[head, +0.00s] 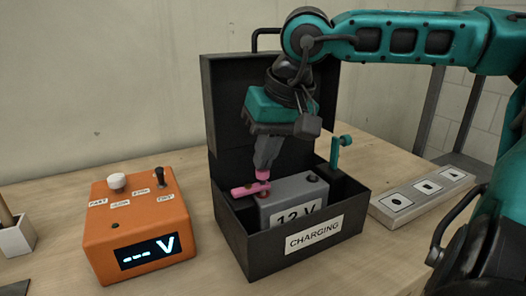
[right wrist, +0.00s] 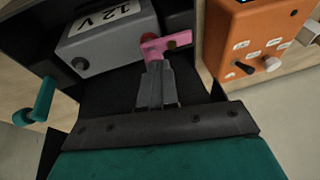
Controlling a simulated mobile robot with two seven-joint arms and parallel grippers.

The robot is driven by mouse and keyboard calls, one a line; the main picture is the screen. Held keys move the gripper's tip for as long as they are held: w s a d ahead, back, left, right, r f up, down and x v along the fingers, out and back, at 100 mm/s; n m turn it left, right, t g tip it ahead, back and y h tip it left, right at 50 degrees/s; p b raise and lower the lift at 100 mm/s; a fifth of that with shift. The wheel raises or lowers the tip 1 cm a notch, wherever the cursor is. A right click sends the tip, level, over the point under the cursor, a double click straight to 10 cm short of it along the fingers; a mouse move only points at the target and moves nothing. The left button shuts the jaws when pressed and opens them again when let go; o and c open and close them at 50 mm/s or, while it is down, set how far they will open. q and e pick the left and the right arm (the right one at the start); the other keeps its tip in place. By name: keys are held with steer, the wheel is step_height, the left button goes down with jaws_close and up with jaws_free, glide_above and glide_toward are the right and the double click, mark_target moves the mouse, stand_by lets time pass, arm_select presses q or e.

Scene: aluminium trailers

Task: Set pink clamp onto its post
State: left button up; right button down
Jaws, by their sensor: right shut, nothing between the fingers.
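The pink clamp (head: 248,190) lies at the left end of the grey 12 V battery (head: 287,202), its arm sticking out past the battery's left edge. In the right wrist view the pink clamp (right wrist: 176,43) is beside a round red part (right wrist: 148,38) at the battery's end. I cannot tell whether the clamp is fully seated on its post. My right gripper (head: 263,172) points down just above the clamp, shut and empty; its tips (right wrist: 154,68) are close to the clamp's pink upright part. My left gripper is out of view.
The battery stands in an open black box (head: 262,257) labelled CHARGING, lid raised behind. A teal clamp (head: 338,152) stands at the box's right side. Bare table shows between the orange unit and the box.

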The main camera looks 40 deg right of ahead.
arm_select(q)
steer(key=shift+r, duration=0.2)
arm_select(e)
steer(key=shift+a+r, duration=0.1)
steer(key=shift+w+a, duration=0.1)
steer(key=shift+a, duration=0.05)
arm_select(q)
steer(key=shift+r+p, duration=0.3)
steer(key=shift+p, duration=0.1)
arm_select(e)
steer(key=shift+w+a+r, duration=0.15)
steer(key=shift+a, duration=0.3)
arm_select(q)
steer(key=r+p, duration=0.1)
steer(key=p, duration=0.1)
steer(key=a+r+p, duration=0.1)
steer(key=p, duration=0.1)
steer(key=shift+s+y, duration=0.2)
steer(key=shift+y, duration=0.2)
arm_select(e)
steer(key=w+v, duration=0.1)
steer(key=v, duration=1.2)
steer(key=shift+a+r, duration=0.4)
steer(key=shift+r, duration=0.2)
